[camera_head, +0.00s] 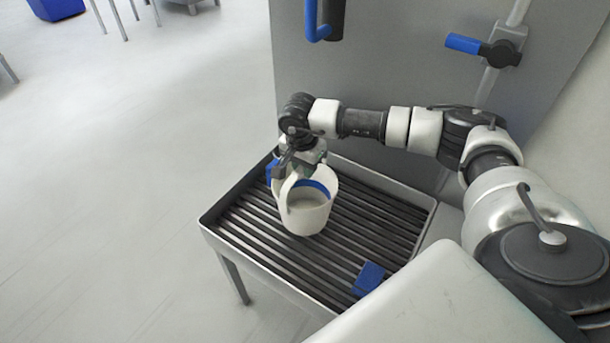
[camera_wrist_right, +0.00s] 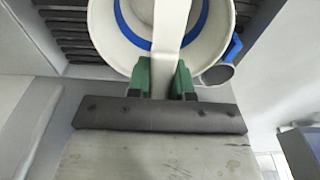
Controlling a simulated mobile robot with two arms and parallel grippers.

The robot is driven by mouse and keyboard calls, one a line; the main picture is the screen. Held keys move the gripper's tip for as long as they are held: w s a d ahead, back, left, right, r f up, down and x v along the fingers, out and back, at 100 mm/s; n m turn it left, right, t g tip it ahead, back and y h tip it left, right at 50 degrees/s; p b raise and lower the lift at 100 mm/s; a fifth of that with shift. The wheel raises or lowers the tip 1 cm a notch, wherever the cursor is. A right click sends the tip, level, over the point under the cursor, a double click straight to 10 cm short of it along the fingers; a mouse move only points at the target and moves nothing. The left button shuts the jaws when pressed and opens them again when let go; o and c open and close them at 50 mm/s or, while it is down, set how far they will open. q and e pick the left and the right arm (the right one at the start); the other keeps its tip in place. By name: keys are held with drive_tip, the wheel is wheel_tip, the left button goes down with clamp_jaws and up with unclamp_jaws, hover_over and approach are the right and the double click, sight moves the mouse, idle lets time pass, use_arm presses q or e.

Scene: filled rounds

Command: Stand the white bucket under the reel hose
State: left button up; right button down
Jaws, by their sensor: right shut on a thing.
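The white bucket (camera_head: 305,218) is upright over the left part of the slatted grey sink tray; I cannot tell if it touches the slats. It has a blue band inside. My right gripper (camera_head: 297,164) is above its rear rim, shut on its white handle. In the right wrist view, the green fingertips (camera_wrist_right: 163,80) pinch the handle strap (camera_wrist_right: 171,25) with the bucket (camera_wrist_right: 135,22) beyond. A blue hooked spout with a black grip (camera_head: 322,25), perhaps the reel hose, hangs at the top, above and behind the bucket. My left gripper is out of view.
The slatted tray (camera_head: 222,204) has a raised rim. A blue block (camera_head: 368,278) lies at its front right. A blue-handled cup (camera_wrist_right: 218,74) sits close beside the bucket. A blue-handled valve (camera_head: 463,43) is on the wall pipe. Slats right of the bucket are clear.

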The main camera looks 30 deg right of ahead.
drive_tip(key=shift+f, duration=2)
drive_tip(key=c, duration=1)
unclamp_jaws()
drive_tip(key=r, duration=0.4)
drive_tip(key=a+r, duration=0.1)
drive_tip(key=r, duration=0.7)
drive_tip(key=shift+s+a+r, duration=0.1)
drive_tip(key=shift+s+a, duration=0.05)
drive_tip(key=shift+s, duration=0.2)
